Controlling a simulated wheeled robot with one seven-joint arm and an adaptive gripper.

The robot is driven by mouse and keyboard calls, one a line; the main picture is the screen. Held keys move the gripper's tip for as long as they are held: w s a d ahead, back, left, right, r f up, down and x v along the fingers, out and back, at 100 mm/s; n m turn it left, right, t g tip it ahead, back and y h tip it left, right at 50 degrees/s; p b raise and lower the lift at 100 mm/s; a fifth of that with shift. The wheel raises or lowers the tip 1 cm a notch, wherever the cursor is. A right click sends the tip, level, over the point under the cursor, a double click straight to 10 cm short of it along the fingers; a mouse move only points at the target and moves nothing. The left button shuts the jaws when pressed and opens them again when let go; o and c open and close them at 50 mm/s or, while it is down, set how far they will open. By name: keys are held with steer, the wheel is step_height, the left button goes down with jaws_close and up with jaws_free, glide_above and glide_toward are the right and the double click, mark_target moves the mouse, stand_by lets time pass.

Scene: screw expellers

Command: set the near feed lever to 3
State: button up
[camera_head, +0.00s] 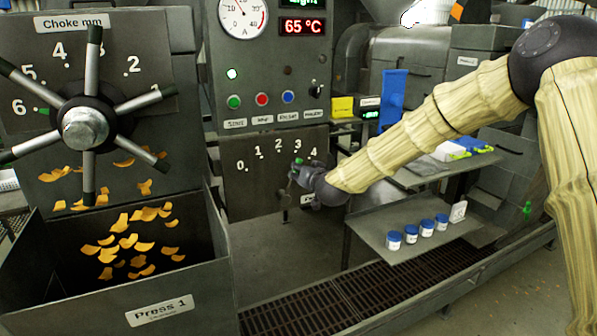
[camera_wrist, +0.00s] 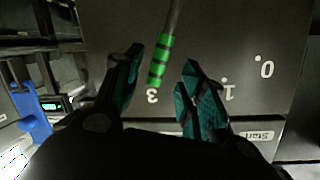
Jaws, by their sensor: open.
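The near feed lever is a thin grey rod with a green-banded tip (camera_head: 298,161) on the dark scale plate (camera_head: 250,190), marked 0 to 4. In the wrist view its green-banded end (camera_wrist: 160,62) points at the 3 mark. My gripper (camera_head: 296,173) is at the plate, in front of the lever's lower part, hiding much of the rod. Gaps show between the grip and both fingers. The 2 and 4 are not visible there.
A choke handwheel (camera_head: 86,125) with several spokes and an open bin (camera_head: 165,306) of orange flakes stand left. The control panel (camera_head: 270,75) with buttons is above the plate. Several blue-lidded jars (camera_head: 410,233) stand on a shelf (camera_head: 372,222) to the right.

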steer(key=shift+v, duration=2.7)
steer(key=shift+d+f, duration=0.1)
steer(key=s+d+f+g+p, duration=0.1)
steer(key=s+f+g, duration=0.1)
steer(key=s+f, duration=0.75)
steer(key=s+d+f+g+h+p, duration=0.1)
steer(key=s+f+g, duration=0.35)
steer(key=f, duration=0.85)
steer(key=s+d+f+g, duration=0.1)
steer(key=s+f, duration=0.8)
steer(key=f, duration=0.3)
steer(key=s+d+f+g+h, duration=0.1)
steer(key=s+d+f+g, duration=0.1)
steer(key=s, duration=1)
steer(key=s+d+f+g+p, duration=0.1)
steer(key=s+d+f+g, duration=0.2)
steer(key=s, duration=1)
steer(key=s+d+f+n+g+h+p, duration=0.1)
steer(key=s+d+f+g, duration=0.1)
steer(key=s+f, duration=0.5)
steer(key=s+d, duration=0.1)
steer(key=s, duration=0.4)
steer(key=shift+s+d+h, duration=0.15)
steer(key=shift+d+h, duration=0.15)
steer(key=shift+d, duration=0.1)
